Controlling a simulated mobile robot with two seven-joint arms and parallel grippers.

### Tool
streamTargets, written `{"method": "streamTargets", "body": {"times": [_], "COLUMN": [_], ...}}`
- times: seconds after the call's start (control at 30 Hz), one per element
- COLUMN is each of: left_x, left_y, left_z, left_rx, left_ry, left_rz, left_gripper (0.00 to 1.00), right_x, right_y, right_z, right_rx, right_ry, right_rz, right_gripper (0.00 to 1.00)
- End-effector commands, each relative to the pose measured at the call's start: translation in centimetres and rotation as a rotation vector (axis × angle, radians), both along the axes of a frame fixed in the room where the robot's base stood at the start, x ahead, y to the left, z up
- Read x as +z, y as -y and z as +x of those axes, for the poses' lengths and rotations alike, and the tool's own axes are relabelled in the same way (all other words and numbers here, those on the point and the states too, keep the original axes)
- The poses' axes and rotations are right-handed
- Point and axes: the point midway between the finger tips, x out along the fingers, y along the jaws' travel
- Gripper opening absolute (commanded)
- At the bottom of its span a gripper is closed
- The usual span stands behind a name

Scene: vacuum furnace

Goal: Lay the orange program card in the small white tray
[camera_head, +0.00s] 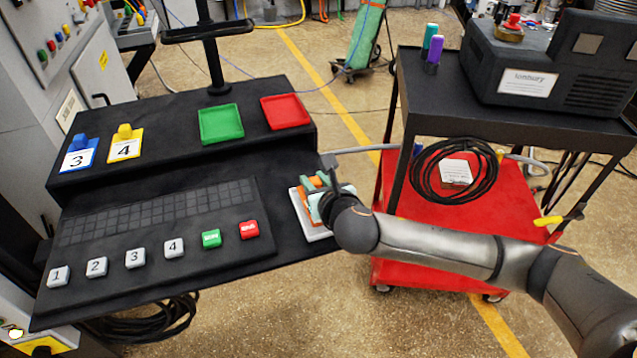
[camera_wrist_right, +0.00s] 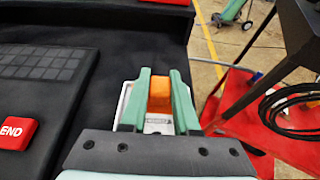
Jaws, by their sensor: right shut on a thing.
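The orange program card (camera_wrist_right: 158,92) is between the two green fingers of my right gripper (camera_wrist_right: 160,84), which is shut on the card's raised orange block. In the head view the card (camera_head: 311,187) shows only in part behind the right gripper (camera_head: 325,188). The small white tray (camera_head: 303,221) lies under the card at the right end of the black console. The gripper and card are over the tray, and I cannot tell whether the card touches its floor. In the wrist view the tray's rim (camera_wrist_right: 123,104) shows beside the fingers. My left gripper is not in view.
A blue card (camera_head: 78,156) and a yellow card (camera_head: 125,145) stand on the upper shelf at left. A green tray (camera_head: 221,124) and a red tray (camera_head: 287,110) lie farther right. Numbered keys (camera_head: 135,257) line the console front. A red cart (camera_head: 440,210) stands at right.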

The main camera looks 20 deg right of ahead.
Motion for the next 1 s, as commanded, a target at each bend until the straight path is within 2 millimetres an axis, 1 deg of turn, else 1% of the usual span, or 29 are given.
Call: {"method": "streamTargets", "body": {"times": [0.2,0.6,0.7,0.73,0.9,0.97,1.0], "left_x": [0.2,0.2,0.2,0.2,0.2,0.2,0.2], "left_y": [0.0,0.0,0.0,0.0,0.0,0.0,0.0], "left_z": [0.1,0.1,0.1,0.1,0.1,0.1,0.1], "left_rx": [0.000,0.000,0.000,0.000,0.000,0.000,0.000], "left_ry": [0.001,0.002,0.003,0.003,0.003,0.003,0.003], "left_rz": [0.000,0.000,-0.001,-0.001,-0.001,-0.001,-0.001], "left_gripper": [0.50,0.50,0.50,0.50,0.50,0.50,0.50], "right_x": [0.2,-1.0,-1.0,-1.1,-1.0,-1.0,-1.0], "right_y": [0.0,0.0,0.0,0.0,0.0,0.0,0.0], "right_z": [0.0,0.0,0.0,0.0,0.0,0.0,0.0], "right_rx": [0.001,0.001,0.001,0.001,0.001,0.001,0.001], "right_ry": [0.001,0.000,0.000,0.000,0.000,0.000,0.000], "right_rz": [0.000,0.000,0.000,0.000,0.000,0.000,0.000], "right_gripper": [0.00,0.00,0.00,0.31,0.50,0.57,0.59]}}
